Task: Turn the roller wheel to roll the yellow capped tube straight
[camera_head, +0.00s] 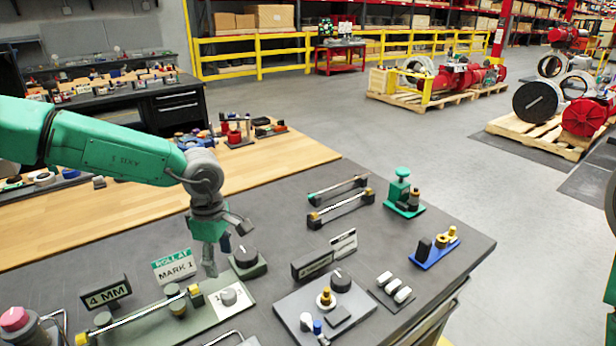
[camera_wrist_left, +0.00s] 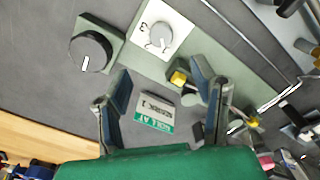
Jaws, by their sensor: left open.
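The yellow capped tube (camera_head: 150,312) lies along a green base (camera_head: 222,318) at the front left in the head view, its yellow cap (camera_head: 195,294) at the right end. A black round knob with a white mark (camera_head: 246,256) stands on a green block behind it. A grey knob (camera_head: 229,297) sits on a white numbered plate beside the cap. Both knobs show in the left wrist view: black (camera_wrist_left: 90,52), grey (camera_wrist_left: 158,36). I cannot tell which is the roller wheel. My left gripper (camera_head: 224,248) is open and empty above the table, its fingers (camera_wrist_left: 161,80) apart, touching neither knob. My right gripper is out of view.
A "ROLL AT MARK 1" sign (camera_head: 175,266) stands close below my left gripper, and a "4 MM" sign (camera_head: 106,292) to its left. A grey panel with a black knob (camera_head: 340,280) lies to the right.

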